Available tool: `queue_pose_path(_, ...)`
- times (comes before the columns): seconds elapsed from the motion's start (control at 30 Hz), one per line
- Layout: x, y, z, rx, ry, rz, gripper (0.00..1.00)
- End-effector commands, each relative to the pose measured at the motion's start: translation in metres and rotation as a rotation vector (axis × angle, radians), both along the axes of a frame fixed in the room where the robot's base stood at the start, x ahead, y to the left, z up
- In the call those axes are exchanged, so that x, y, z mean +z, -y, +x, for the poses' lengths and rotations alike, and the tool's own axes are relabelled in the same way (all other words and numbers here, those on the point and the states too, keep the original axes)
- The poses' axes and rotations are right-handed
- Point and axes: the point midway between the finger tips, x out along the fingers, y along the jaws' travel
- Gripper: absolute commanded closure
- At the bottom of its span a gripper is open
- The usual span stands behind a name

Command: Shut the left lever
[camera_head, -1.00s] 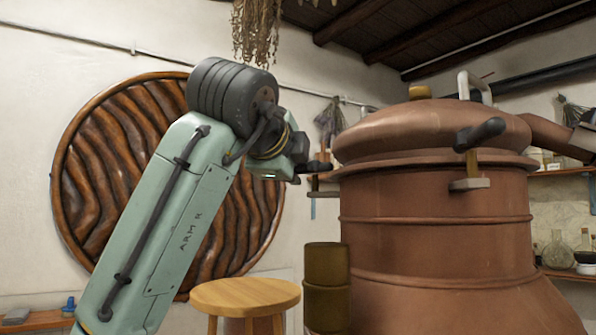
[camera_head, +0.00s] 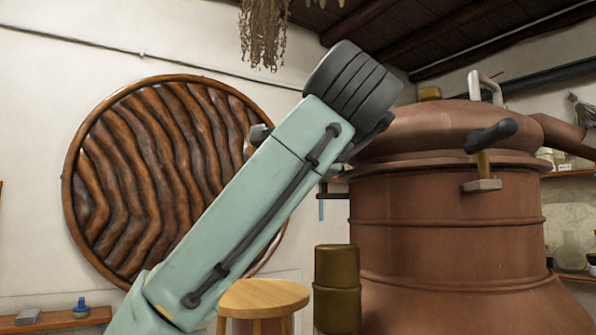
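The copper still (camera_head: 445,225) stands at the right with its domed lid (camera_head: 430,128) on top. At the still's left edge, a small bracket (camera_head: 336,189) of a lever shows; the rest of that lever is hidden behind my arm. A second lever with a black handle (camera_head: 491,135) stands up from a bracket on the front of the still, its handle tilted up to the right. My arm crosses the middle of the view and hides my gripper almost wholly. A small dark grey piece beside the arm may be part of my wrist or gripper.
A large round carved wooden panel (camera_head: 150,180) hangs on the wall behind my arm. Dried herbs (camera_head: 263,35) hang from the ceiling.

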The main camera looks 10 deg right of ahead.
Motion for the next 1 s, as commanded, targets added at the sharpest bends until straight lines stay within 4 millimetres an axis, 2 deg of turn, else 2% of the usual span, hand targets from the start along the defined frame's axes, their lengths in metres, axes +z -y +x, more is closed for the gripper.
queue_pose_path(0.27,-0.0010,0.0001,-0.0004,0.001,-0.002,0.001,1.00)
queue_pose_path(0.3,-0.0010,0.0001,-0.0003,0.001,-0.003,0.001,0.86)
queue_pose_path(0.6,-0.0006,0.0000,-0.0001,0.001,-0.002,0.001,0.67)
queue_pose_path(1.0,-0.0004,-0.0001,0.0001,0.001,-0.001,0.000,0.67)
